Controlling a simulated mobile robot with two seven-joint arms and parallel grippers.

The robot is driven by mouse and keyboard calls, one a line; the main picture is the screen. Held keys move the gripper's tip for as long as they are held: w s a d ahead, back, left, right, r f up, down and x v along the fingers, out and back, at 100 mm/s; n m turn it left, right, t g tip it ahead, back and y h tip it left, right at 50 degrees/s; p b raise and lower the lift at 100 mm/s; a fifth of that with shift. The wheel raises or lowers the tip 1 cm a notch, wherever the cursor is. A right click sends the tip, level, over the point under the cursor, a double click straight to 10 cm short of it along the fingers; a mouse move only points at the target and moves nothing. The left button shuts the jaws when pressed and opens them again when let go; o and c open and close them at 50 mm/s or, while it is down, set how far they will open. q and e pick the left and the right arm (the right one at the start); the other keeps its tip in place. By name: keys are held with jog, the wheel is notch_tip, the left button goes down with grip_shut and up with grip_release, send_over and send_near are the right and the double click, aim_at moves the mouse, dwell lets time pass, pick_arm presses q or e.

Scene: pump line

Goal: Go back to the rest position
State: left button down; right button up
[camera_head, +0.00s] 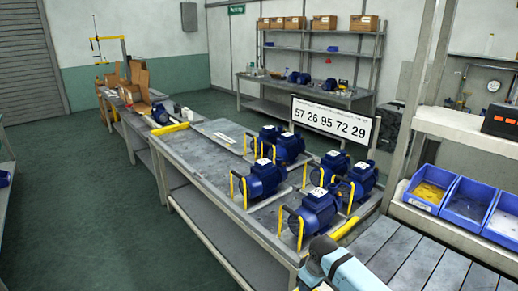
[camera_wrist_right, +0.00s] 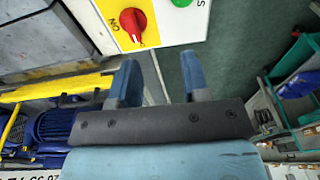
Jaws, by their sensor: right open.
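My right gripper (camera_wrist_right: 160,78) shows in the right wrist view with its two blue fingers apart and nothing between them. Beyond its fingertips is a white and yellow control panel (camera_wrist_right: 165,15) with a red knob (camera_wrist_right: 133,23) and a green button (camera_wrist_right: 181,2). I cannot tell the exact gap to the panel, but no touching shows. A light-blue part of my right arm shows at the bottom of the head view, near the front end of the pump table. My left gripper is in neither view.
Several blue pumps (camera_head: 265,180) with yellow handles stand on the long metal table (camera_head: 190,160). A number sign (camera_head: 335,122) stands behind them. Blue bins (camera_head: 468,203) sit at right beside a slatted surface (camera_head: 415,255). The green floor (camera_head: 95,235) left of the table is clear.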

jog(key=shift+m+t+y, duration=0.3)
jog(key=shift+t+y, duration=0.5)
jog(key=shift+t, duration=0.1)
jog(key=s+a+f, duration=0.1)
jog(key=s, duration=0.1)
jog(key=s+f, duration=0.2)
jog(key=s+a+f, duration=0.1)
jog(key=s+f, duration=0.1)
jog(key=shift+s+a+f, duration=0.25)
jog(key=shift+s+a, duration=0.1)
jog(key=s+f+m+t+y, duration=0.1)
jog(key=s+f+t, duration=0.2)
jog(key=s, duration=0.6)
jog(key=s+d+r+m+t, duration=0.1)
jog(key=s+d+r+t, duration=0.1)
jog(key=s, duration=0.5)
jog(key=s+d+r+m+t+p, duration=0.1)
jog(key=s+d+r+m+t, duration=0.1)
jog(key=s, duration=0.6)
jog(key=shift+s+d+r+t, duration=0.25)
jog(key=shift+s+d+t, duration=0.05)
jog(key=shift+d+t, duration=0.35)
